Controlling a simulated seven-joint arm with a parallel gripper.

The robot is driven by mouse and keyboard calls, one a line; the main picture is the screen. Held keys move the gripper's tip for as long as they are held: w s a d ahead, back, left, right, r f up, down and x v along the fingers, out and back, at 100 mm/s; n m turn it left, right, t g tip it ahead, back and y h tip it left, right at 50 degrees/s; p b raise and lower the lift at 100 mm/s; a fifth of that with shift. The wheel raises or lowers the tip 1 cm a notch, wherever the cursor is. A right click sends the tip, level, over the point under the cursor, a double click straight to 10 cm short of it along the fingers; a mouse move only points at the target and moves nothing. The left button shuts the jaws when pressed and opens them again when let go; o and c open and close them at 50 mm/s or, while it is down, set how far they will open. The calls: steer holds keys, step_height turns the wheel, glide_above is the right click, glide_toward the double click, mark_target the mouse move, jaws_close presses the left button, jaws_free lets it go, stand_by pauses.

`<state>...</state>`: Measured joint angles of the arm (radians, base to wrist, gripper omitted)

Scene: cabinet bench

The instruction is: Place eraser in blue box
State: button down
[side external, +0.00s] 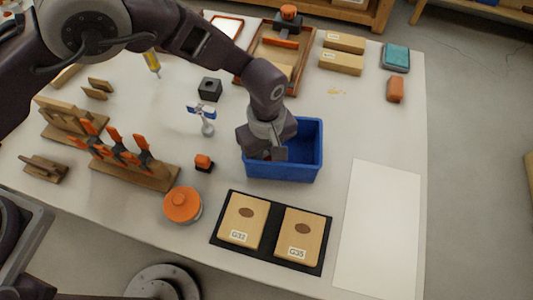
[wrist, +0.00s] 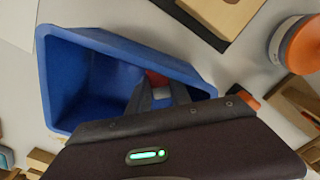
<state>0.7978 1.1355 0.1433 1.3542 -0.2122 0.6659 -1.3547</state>
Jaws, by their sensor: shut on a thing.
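The blue box (side external: 300,172) stands open on the bench right of centre in the side view. It also fills the left of the wrist view (wrist: 95,50). My gripper (side external: 270,152) points down over the box's left part, its fingers reaching inside the walls. In the wrist view its fingertips (wrist: 158,92) are closed on a small red and whitish piece (wrist: 157,79), which looks like the eraser. Most of that piece is hidden by the fingers, and I cannot tell whether it touches the box floor.
A black tray with two labelled wooden blocks (side external: 270,232) lies in front of the box. An orange-lidded round container (side external: 182,204) and a tool rack (side external: 135,170) stand to the left. A white sheet (side external: 380,228) lies right. An orange block (side external: 395,89) lies at the back right.

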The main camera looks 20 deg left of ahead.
mark_target(266, 159)
steer(key=c, duration=1.5)
jaws_free()
steer(key=shift+f, duration=0.1)
steer(key=shift+o, duration=0.2)
step_height(266, 159, up, 12)
steer(key=a+r+m+t+h, duration=0.1)
steer(key=a+r+m, duration=0.1)
steer(key=a+r, duration=1.25)
steer(key=s+a+r+m+t, duration=0.2)
steer(key=s+a+r+m, duration=0.1)
steer(key=s+a+r, duration=0.4)
steer(key=s+a+m+t+y, duration=0.1)
steer(key=s+a+m, duration=0.3)
steer(key=s+a, duration=0.6)
steer(key=shift+s+t, duration=0.8)
steer(key=shift+s, duration=0.4)
